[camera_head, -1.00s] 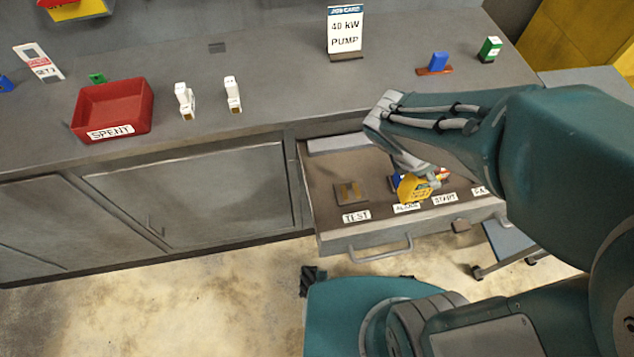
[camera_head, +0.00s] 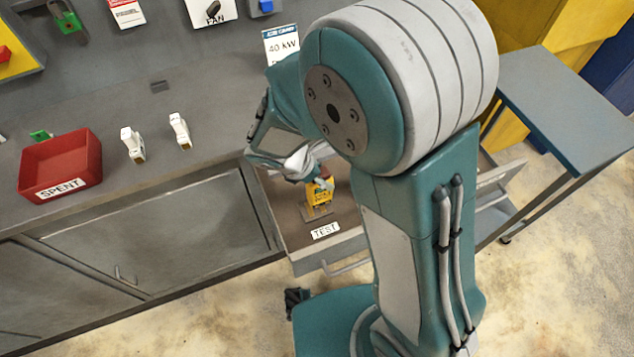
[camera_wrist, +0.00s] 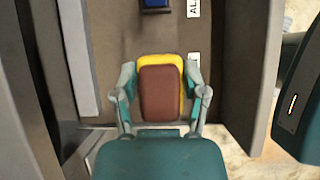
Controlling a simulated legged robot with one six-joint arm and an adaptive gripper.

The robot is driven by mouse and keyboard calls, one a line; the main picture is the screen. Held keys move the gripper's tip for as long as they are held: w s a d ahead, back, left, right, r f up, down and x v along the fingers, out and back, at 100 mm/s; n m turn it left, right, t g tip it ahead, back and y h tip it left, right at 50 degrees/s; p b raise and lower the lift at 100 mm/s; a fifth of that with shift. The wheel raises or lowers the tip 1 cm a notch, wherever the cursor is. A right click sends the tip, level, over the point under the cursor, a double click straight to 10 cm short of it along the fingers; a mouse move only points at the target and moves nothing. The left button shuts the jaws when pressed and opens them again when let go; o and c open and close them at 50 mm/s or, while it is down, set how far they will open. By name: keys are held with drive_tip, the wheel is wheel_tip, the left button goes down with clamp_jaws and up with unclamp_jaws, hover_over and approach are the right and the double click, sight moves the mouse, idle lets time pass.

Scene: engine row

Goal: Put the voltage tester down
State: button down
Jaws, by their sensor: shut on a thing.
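The voltage tester (camera_head: 320,192) is yellow and sits between the fingers of my gripper (camera_head: 306,180), over the TEST end of the open drawer (camera_head: 290,228). In the wrist view the tester (camera_wrist: 160,92) shows a brown-red face with a yellow rim, and my gripper (camera_wrist: 160,98) has a finger on each side of it. The tester is upright just at the TEST holder (camera_head: 318,212), above the TEST label (camera_head: 325,231). I cannot tell whether it touches the holder. My arm hides the right part of the drawer in the head view.
A red SPENT bin (camera_head: 62,165) and two white parts (camera_head: 133,144) (camera_head: 180,130) stand on the counter. A blue item (camera_wrist: 156,4) lies in the drawer in the wrist view. A side table (camera_head: 570,110) stands at the right.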

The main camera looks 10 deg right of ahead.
drive_tip(key=shift+w+f, duration=0.1)
drive_tip(key=shift+f, duration=0.15)
drive_tip(key=f, duration=0.1)
drive_tip(key=a+f, duration=0.1)
drive_tip(key=f, duration=0.1)
drive_tip(key=shift+w+f, duration=0.1)
drive_tip(key=shift+f, duration=0.05)
drive_tip(key=shift+a+f, duration=0.15)
drive_tip(key=shift+a, duration=0.2)
drive_tip(key=shift+d, duration=0.25)
drive_tip(key=shift+c, duration=0.6)
unclamp_jaws()
drive_tip(key=shift+d, duration=0.25)
drive_tip(key=shift+a+f, duration=0.1)
drive_tip(key=shift+a, duration=0.2)
